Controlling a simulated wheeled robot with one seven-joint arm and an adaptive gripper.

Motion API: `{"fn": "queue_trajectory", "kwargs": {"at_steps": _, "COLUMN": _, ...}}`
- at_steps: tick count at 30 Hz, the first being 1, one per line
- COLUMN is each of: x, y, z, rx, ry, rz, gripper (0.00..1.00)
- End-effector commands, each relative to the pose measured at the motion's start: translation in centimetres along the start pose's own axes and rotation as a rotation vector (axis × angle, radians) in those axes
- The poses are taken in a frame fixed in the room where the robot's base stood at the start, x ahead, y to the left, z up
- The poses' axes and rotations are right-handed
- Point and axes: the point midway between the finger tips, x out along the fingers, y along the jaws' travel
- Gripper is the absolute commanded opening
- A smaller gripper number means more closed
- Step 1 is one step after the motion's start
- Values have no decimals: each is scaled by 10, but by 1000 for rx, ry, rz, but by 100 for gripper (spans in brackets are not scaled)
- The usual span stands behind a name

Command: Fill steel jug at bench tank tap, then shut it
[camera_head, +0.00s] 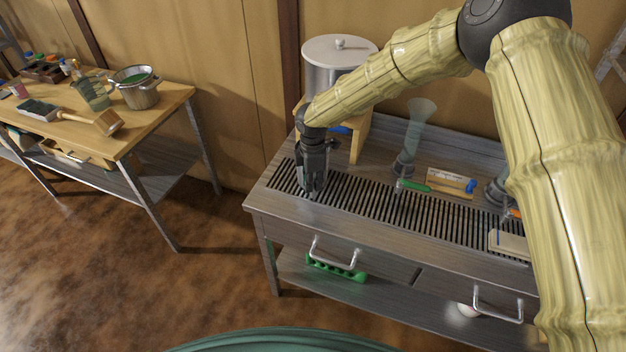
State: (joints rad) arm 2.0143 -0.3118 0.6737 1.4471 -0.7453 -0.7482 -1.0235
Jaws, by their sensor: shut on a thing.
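The bench tank (322,75) is a steel cylinder with a pale knobbed lid, on a wooden stand (359,138) at the back left of the grey bench. A blue part (341,130) shows under the tank; I cannot tell if it is the tap's handle. My gripper (311,192) points down low over the slotted grating, in front of the stand's left side. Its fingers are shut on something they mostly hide. I cannot make out a steel jug for certain, nor any water flow. The tap is largely hidden behind my wrist.
The bench's slotted grating (360,200) is clear nearby.

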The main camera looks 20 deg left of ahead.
Motion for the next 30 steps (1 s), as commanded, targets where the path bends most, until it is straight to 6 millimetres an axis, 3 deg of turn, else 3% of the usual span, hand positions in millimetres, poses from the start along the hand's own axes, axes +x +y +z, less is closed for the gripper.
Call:
{"fn": "queue_trajectory", "kwargs": {"at_steps": 17, "x": 3, "y": 0, "z": 0, "rx": 0, "ry": 0, "rz": 0, "gripper": 0}}
{"fn": "queue_trajectory", "kwargs": {"at_steps": 18, "x": 3, "y": 0, "z": 0, "rx": 0, "ry": 0, "rz": 0, "gripper": 18}}
{"fn": "queue_trajectory", "kwargs": {"at_steps": 21, "x": 3, "y": 0, "z": 0, "rx": 0, "ry": 0, "rz": 0, "gripper": 35}}
{"fn": "queue_trajectory", "kwargs": {"at_steps": 24, "x": 3, "y": 0, "z": 0, "rx": 0, "ry": 0, "rz": 0, "gripper": 40}}
{"fn": "queue_trajectory", "kwargs": {"at_steps": 30, "x": 3, "y": 0, "z": 0, "rx": 0, "ry": 0, "rz": 0, "gripper": 40}}
